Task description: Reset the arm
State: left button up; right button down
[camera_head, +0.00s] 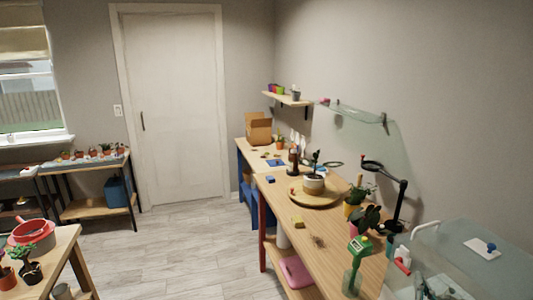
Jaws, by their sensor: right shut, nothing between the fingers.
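My right gripper (428,288) shows only as a small dark shape at the bottom edge on the right, seen against the clear box. It is shut and empty, and its outline is hard to make out. My left gripper is not in view. Neither gripper is seen holding anything.
A long wooden bench (322,226) runs along the right wall. It bears a potted plant (314,185) on a round board, a black magnifier lamp (402,200) and a green-topped bottle (354,279). A clear box (470,255) fills the lower right. The middle floor (175,245) is clear.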

jog(key=s+a+f+n+g+y, duration=0.15)
jog(key=s+a+f+g, duration=0.35)
jog(key=s, duration=0.5)
jog(key=s+a+f+n+g+y, duration=0.1)
jog(key=s+a+f+g+y, duration=0.15)
jog(key=s+a+f, duration=0.4)
jog(key=s+a+f+n+g+y, duration=0.1)
jog(key=s+a+f+g, duration=0.4)
jog(key=s, duration=0.7)
notch_tip(320, 180, down, 22)
jog(key=s+d+f+g+b, duration=0.1)
jog(key=s+d+g+b, duration=0.1)
jog(key=d, duration=0.1)
pick_arm(q)
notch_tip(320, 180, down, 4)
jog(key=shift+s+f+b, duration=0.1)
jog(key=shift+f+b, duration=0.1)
jog(key=shift+b, duration=1.05)
pick_arm(e)
jog(key=s+f, duration=1.4)
jog(key=f, duration=0.1)
jog(key=shift+s+d+g, duration=0.15)
jog(key=shift+d+g, duration=0.05)
jog(key=shift+g, duration=0.15)
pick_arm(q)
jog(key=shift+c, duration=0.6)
pick_arm(e)
jog(key=shift+f+m, duration=0.1)
jog(key=shift+m, duration=0.15)
